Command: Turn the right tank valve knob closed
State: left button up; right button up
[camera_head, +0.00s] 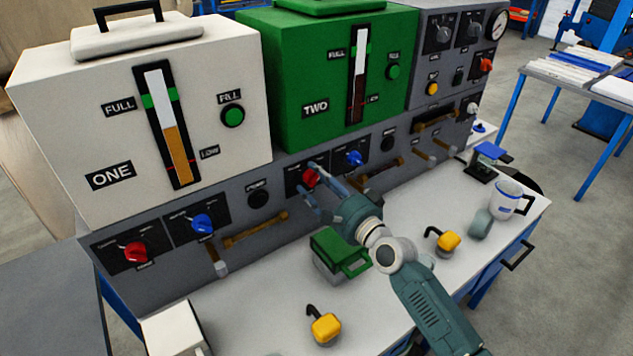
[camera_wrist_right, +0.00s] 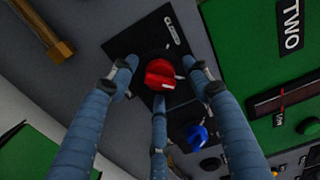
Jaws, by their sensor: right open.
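The green tank marked TWO (camera_head: 300,75) is the right tank and stands on the grey panel. Below it a red valve knob (camera_head: 310,177) sits on a black plate, beside a blue knob (camera_head: 354,159). My right gripper (camera_head: 318,193) is at the red knob, its fingers spread. In the right wrist view the red knob (camera_wrist_right: 160,74) lies between the open fingers of my right gripper (camera_wrist_right: 158,85), with gaps visible at its sides. I cannot tell whether any fingertip touches it. My left gripper is not in view.
The white tank marked ONE (camera_head: 135,110) stands left, with its own red knob (camera_head: 136,252) and blue knob (camera_head: 203,223) below. A green canister (camera_head: 335,255), yellow-topped items (camera_head: 325,327) and a mug (camera_head: 505,199) stand on the white worktop (camera_head: 265,310).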

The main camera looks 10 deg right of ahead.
jog(key=shift+c, duration=1.3)
jog(key=c, duration=0.9)
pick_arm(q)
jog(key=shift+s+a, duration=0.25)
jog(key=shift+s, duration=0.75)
